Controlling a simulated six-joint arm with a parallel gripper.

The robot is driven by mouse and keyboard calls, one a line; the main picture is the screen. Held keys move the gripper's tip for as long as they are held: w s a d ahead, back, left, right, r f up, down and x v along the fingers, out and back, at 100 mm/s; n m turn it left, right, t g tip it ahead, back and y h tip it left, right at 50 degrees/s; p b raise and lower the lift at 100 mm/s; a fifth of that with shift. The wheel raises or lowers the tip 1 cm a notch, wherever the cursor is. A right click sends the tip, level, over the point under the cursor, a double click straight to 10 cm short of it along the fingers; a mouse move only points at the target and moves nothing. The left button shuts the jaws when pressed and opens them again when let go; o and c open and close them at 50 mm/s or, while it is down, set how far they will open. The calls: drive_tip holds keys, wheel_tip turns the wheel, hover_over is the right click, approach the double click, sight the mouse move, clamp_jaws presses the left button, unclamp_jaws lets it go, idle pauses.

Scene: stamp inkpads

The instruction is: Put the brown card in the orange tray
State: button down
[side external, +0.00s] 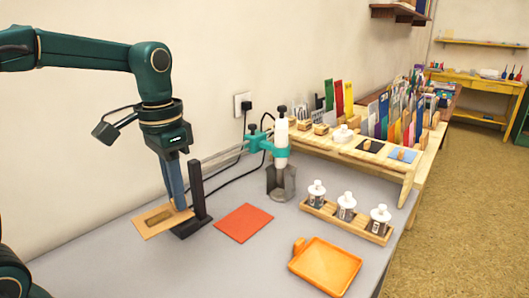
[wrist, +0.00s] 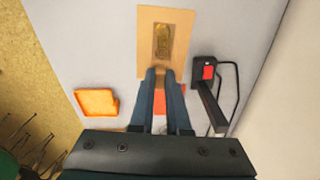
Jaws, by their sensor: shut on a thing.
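The brown card (side external: 146,229) is a flat tan sheet with a darker brown rectangle on it. It also shows in the wrist view (wrist: 147,50), beyond my fingertips. My gripper (side external: 181,207) is shut on the near edge of the card, which also shows in the wrist view (wrist: 164,76). The card looks level; its exact height over the table is hard to tell. The orange tray (side external: 325,267) lies at the front right of the table, apart from the card, and at the left in the wrist view (wrist: 97,102).
A black stand (side external: 197,190) with an upright post is close beside my gripper. A red-orange sheet (side external: 243,222) lies flat between the stand and the tray. A wooden rack (side external: 347,222) with three white-capped bottles stands behind the tray. A clamp stand (side external: 281,180) is farther back.

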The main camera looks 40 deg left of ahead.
drive_tip(key=s+a+f+n, duration=0.15)
drive_tip(key=a+f, duration=0.25)
drive_tip(key=a, duration=0.5)
hover_over(206, 263)
wheel_tip(206, 263, down, 7)
drive_tip(key=shift+f, duration=2.15)
drive_tip(key=shift+f, duration=0.1)
drive_tip(key=c, duration=0.9)
unclamp_jaws()
